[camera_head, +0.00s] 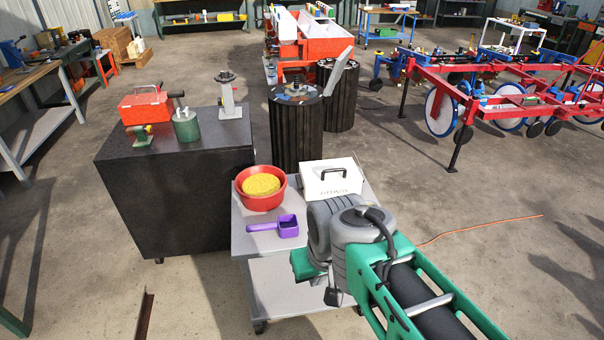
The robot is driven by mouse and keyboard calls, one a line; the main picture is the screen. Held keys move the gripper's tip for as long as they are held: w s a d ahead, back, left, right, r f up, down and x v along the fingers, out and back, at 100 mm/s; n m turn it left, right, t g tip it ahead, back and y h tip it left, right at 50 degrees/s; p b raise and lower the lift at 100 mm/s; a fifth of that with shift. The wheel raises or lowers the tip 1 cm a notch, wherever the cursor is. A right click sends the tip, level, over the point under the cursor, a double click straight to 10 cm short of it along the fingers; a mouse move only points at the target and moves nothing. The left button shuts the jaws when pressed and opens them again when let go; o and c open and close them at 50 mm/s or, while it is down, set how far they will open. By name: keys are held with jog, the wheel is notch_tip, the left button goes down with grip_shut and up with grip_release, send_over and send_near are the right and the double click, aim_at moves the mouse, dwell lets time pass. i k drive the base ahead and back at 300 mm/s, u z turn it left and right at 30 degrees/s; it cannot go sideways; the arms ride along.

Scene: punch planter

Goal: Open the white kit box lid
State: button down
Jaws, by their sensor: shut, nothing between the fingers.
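The white kit box (335,188) stands on the top of a small grey wheeled cart (262,243), at its far right. A dark handle is on it and its lid looks shut. Lettering on it is too small to read surely. My green and grey arm reaches in from the lower right, and its bulky grey joint covers the near part of the box and the cart's right side. My gripper is hidden behind the arm, so I cannot see its fingers or whether they touch the box.
A red bowl (247,201) with yellow grains and a purple scoop (275,228) sit on the cart's left side. A black workbench (180,193) stands left of the cart. Black ribbed cylinders (296,140) stand behind it. An orange cable lies on the open floor at right.

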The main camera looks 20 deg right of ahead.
aim_at(326, 172)
jog(key=u, duration=0.3)
jog(key=i, duration=1.1)
jog(key=z, duration=0.4)
